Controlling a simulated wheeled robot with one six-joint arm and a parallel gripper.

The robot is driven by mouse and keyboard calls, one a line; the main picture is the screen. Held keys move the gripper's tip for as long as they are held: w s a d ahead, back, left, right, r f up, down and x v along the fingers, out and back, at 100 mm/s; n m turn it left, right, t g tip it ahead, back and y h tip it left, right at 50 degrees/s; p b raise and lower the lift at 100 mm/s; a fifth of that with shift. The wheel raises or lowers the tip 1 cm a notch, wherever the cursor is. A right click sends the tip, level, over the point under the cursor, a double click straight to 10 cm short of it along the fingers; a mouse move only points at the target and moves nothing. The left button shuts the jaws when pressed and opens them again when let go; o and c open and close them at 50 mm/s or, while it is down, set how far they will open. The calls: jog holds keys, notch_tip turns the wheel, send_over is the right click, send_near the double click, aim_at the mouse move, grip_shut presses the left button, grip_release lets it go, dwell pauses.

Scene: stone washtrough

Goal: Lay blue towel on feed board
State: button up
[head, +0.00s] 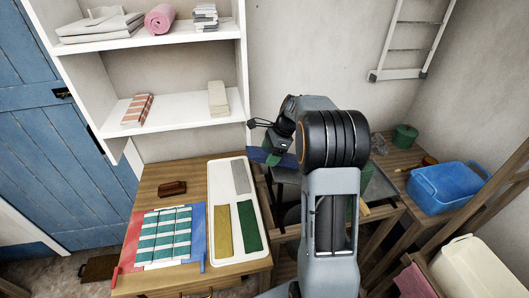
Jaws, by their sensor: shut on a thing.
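The blue towel (268,157) shows as a dark blue flat piece under my gripper (278,146), just right of the shelf unit's foot. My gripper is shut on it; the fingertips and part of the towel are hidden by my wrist. The white board (213,196), which looks like the feed board, lies on the wooden table left of my gripper. It bears a grey towel (240,177) at its upper right, a yellow towel (223,230) at lower left and a green towel (250,226) at lower right. Its upper left part is bare.
A teal-and-white striped cloth (166,236) lies between red and blue strips on the wooden table (160,176), near a brown block (172,188). White shelves (170,95) rise behind. A dark trough (378,187), mostly behind my arm, and a blue basin (445,186) stand right.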

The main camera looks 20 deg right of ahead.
aim_at(285, 157)
jog(key=shift+s+d+f+b, duration=0.1)
jog(key=shift+s+d+f, duration=0.1)
jog(key=shift+d+f, duration=0.5)
jog(key=shift+s+d+f+b, duration=0.15)
jog(key=shift+d+f, duration=0.25)
jog(key=shift+d, duration=0.6)
jog(key=shift+s+d+f+b, duration=0.1)
jog(key=shift+s+d+f, duration=0.1)
jog(key=shift+d+f, duration=0.5)
jog(key=shift+d+r, duration=0.15)
jog(key=shift+d, duration=0.05)
jog(key=o, duration=1.2)
jog(key=v, duration=1.3)
jog(key=shift+r+b, duration=0.4)
jog(key=shift+b, duration=0.05)
